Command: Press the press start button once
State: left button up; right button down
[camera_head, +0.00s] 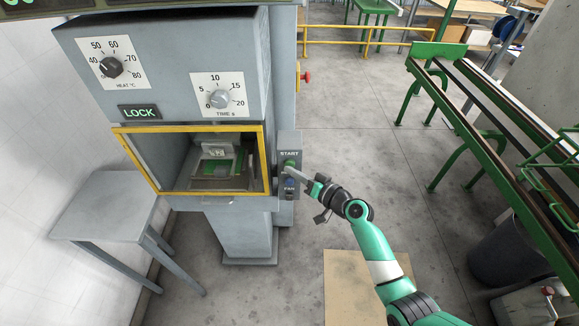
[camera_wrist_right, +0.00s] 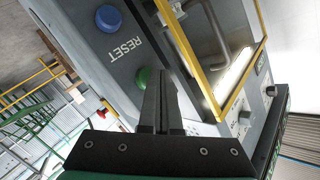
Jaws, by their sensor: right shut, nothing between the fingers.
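The green start button (camera_head: 289,163) sits under the word START on the control box at the right side of the grey press (camera_head: 165,60). My right gripper (camera_head: 291,171) is shut and empty, its fingertips at the front of this box, just below the green button in the head view. In the right wrist view the green button (camera_wrist_right: 141,77) shows beside the shut fingertips (camera_wrist_right: 159,76), which partly cover it. I cannot tell whether they touch. A blue button (camera_head: 289,185) is below; it also shows in the right wrist view (camera_wrist_right: 108,18), near the word RESET.
The yellow-framed press opening (camera_head: 264,160) is left of the control box. A red knob (camera_head: 305,76) is on the press side above. A grey table (camera_head: 105,205) stands at left, a green-framed conveyor (camera_head: 470,110) at right. The floor between is mostly clear.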

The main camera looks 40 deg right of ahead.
jog(key=shift+w+d, duration=0.2)
dwell(0.3)
dwell(0.3)
jog(key=shift+s+a+p, duration=0.35)
jog(key=shift+s+a, duration=0.3)
jog(key=s+a+p, duration=0.2)
jog(key=s+a, duration=0.1)
jog(key=shift+s+a, duration=0.25)
jog(key=shift+s, duration=0.05)
dwell(0.9)
